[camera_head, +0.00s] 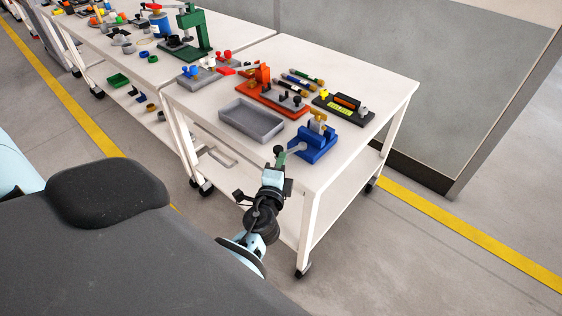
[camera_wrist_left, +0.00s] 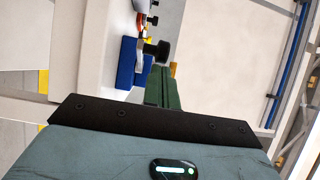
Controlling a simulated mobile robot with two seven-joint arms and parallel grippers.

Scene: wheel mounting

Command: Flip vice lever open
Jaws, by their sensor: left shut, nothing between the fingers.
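The blue vice (camera_head: 316,150) sits on the near end of the white table. It has a tan part on top, and its grey lever (camera_head: 296,148) sticks out toward my left gripper. My left gripper (camera_head: 280,156) is at the table's front edge, beside the lever's end. In the left wrist view, the green fingers (camera_wrist_left: 165,88) are together with nothing between them. A dark round knob (camera_wrist_left: 158,50) shows just past their tips, and the blue vice (camera_wrist_left: 127,66) is to its left. I cannot tell whether the fingers touch the lever. My right gripper is out of view.
A grey tray (camera_head: 251,121) lies left of the vice. An orange-red fixture (camera_head: 272,99), a black case (camera_head: 343,107) and several screwdrivers stand behind. The white table (camera_head: 385,87) is clear at its right side. A second table (camera_head: 130,62) carries a green press.

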